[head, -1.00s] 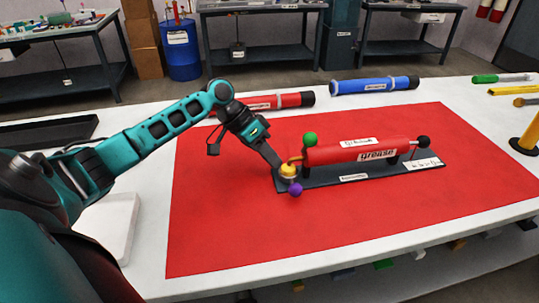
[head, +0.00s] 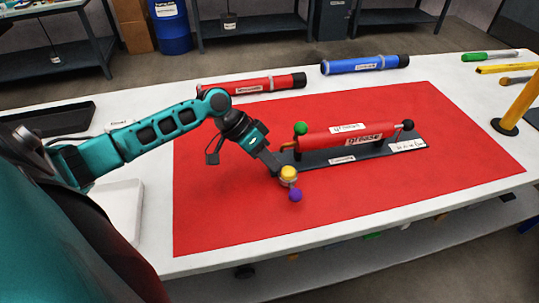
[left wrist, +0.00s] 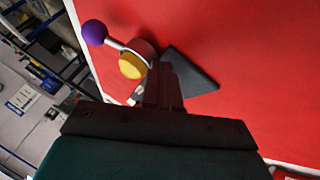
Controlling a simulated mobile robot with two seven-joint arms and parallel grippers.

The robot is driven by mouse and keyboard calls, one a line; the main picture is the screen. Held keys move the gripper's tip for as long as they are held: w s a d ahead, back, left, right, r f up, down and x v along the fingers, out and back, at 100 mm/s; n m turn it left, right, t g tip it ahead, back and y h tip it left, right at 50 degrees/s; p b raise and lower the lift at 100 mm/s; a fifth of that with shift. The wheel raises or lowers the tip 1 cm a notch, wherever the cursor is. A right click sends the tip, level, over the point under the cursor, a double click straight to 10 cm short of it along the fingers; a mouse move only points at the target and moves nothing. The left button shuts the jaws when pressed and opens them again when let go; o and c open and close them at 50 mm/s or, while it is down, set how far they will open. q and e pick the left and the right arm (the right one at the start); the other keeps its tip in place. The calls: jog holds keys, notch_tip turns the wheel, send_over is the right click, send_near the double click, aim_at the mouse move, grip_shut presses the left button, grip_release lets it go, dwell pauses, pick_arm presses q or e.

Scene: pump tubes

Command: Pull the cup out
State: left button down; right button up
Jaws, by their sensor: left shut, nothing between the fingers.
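The cup (head: 288,179) is a small metal round with a yellow top and a purple ball (head: 295,195) on a short stem. It is at the near left end of the dark base (head: 345,159) that carries the red grease tube (head: 347,137). In the left wrist view the cup (left wrist: 137,63) appears beside the base's corner (left wrist: 190,70), mostly over the red mat; whether it is fully clear of the base cannot be told. My left gripper (head: 276,166) is shut, its fingertips close against the cup with nothing between them. My right gripper is not in view.
The red mat (head: 230,220) is clear in front of and left of the cup. A green ball (head: 300,128) stands at the tube's left end and a black ball (head: 408,125) at its right. Red (head: 250,86) and blue (head: 365,64) tubes lie behind.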

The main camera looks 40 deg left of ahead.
pick_arm(q)
jog(key=v, duration=1.3)
jog(key=shift+p, duration=0.45)
